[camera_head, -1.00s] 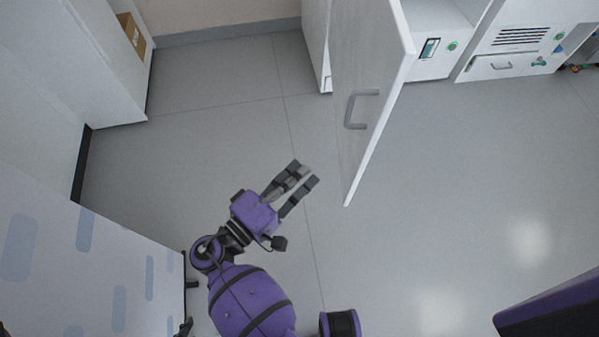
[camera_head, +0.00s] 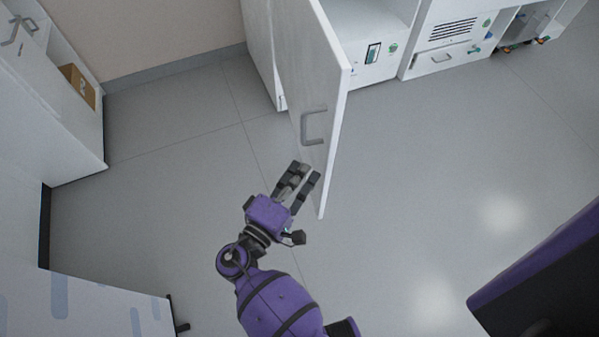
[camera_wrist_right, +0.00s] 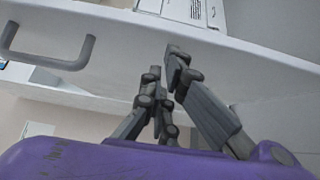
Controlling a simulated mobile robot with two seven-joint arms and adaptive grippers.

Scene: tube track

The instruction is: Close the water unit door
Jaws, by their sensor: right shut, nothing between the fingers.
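The white water unit door (camera_head: 318,75) stands wide open, swung out from the cabinet into the room. Its grey bar handle (camera_head: 305,126) is on the face turned toward the left in the head view. My right gripper (camera_head: 303,172) is shut and empty, below the handle and close to the door's free edge. In the right wrist view the fingers (camera_wrist_right: 168,62) lie in front of the door panel (camera_wrist_right: 225,60), with the handle (camera_wrist_right: 82,60) to their left. I cannot tell whether the fingertips touch the panel. My left gripper does not show.
The white unit (camera_head: 365,45) with a small display stands behind the door, and a vented cabinet (camera_head: 440,40) stands to its right. Cabinets with a cardboard box (camera_head: 78,85) line the left side. The grey floor (camera_head: 430,190) is clear on both sides of the door.

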